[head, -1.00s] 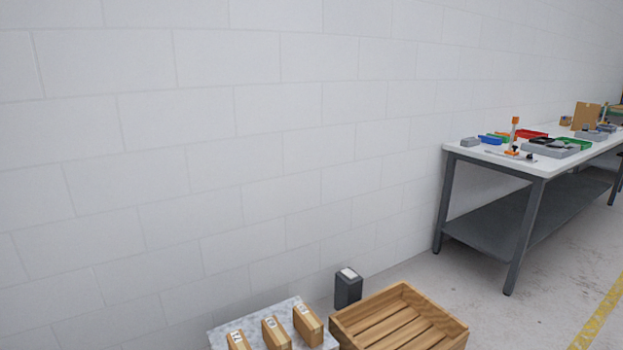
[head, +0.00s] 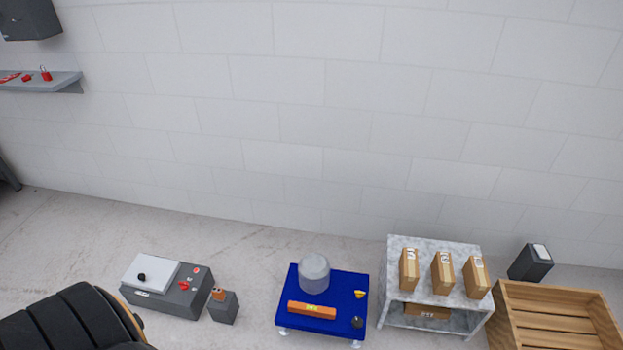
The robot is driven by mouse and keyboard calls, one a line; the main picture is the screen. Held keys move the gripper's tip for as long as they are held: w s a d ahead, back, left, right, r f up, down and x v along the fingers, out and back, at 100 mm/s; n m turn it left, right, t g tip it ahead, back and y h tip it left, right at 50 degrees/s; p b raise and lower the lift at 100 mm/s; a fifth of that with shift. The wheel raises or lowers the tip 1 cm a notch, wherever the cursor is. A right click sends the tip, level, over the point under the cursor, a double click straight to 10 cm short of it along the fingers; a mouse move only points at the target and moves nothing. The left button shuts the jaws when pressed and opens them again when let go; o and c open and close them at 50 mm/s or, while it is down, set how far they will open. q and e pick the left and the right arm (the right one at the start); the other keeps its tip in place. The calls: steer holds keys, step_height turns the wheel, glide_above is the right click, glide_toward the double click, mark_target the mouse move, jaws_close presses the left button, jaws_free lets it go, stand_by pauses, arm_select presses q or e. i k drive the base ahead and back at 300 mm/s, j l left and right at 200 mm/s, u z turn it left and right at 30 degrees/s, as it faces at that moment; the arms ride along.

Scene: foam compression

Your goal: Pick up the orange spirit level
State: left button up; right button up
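The orange spirit level (head: 300,308) lies flat on the front part of a low blue platform (head: 345,283) in the head view, with a small yellow-green vial at its middle. A grey cylinder (head: 314,273) stands behind it on the same platform. A small yellow piece (head: 360,294) and a dark knob (head: 357,322) sit at the platform's right side. Neither of my grippers shows in the head view. A dark rounded part with a tan edge at the bottom left seems to be mine.
A grey box with a white plate (head: 180,297) and a small grey block (head: 223,307) stand left of the platform. A grey speckled stand (head: 435,254) with cartons, a dark bin (head: 531,263) and a wooden crate (head: 550,290) stand right. A wall (head: 300,130) closes the back.

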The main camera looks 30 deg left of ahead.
mark_target(308, 310)
steer(key=u, duration=1.05)
